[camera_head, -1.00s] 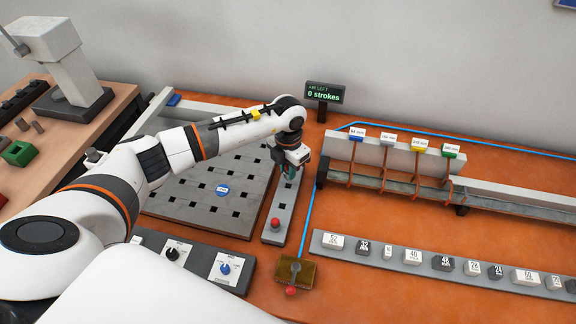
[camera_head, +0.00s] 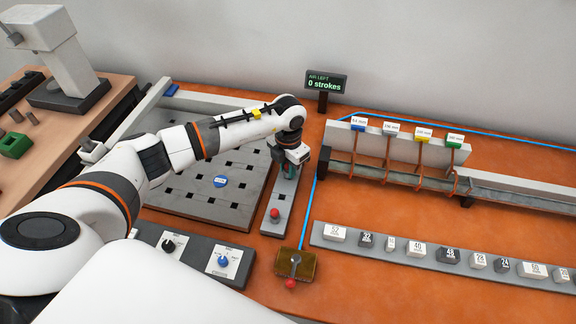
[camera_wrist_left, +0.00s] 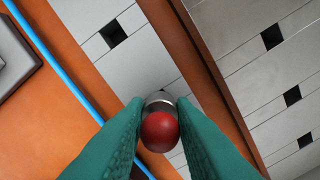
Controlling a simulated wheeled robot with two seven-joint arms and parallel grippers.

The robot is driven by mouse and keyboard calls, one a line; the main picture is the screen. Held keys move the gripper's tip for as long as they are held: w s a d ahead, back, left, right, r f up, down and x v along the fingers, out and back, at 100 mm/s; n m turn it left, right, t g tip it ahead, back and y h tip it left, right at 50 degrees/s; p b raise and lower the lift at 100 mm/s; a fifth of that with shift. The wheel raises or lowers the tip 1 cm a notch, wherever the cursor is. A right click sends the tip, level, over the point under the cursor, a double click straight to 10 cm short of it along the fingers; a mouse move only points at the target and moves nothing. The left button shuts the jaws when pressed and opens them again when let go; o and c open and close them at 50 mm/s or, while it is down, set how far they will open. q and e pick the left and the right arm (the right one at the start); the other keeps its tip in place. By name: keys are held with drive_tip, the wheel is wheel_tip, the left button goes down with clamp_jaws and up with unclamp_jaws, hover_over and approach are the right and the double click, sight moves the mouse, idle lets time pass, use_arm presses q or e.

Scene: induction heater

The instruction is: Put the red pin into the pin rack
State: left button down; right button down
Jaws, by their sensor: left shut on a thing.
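My left gripper (camera_head: 288,172) is over the far part of the pin rack (camera_head: 270,228), a narrow grey strip with square holes beside the large holed plate. In the left wrist view its teal fingers (camera_wrist_left: 158,130) are shut on the red pin (camera_wrist_left: 160,132), whose round red head and grey collar show between them. The pin's lower end is hidden, so I cannot tell whether it is in a hole. A dark spot shows just behind the collar. Another red ball-topped pin (camera_head: 275,213) stands at the rack's near end. My right gripper is not in view.
The large holed plate (camera_head: 190,208) lies left of the rack. A blue line (camera_head: 310,205) runs on its right. A brass block (camera_head: 296,264) with a red ball is in front. A rail with coloured tags (camera_head: 390,150) and a strip of labelled blocks (camera_head: 440,268) lie right.

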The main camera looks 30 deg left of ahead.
use_arm(q)
drive_tip(key=shift+f+b, duration=0.45)
idle(0.4)
drive_tip(key=c, duration=1.1)
unclamp_jaws()
drive_tip(key=shift+c, duration=0.2)
drive_tip(key=shift+r, duration=0.1)
wheel_tip(320, 180, up, 12)
drive_tip(key=b, duration=0.3)
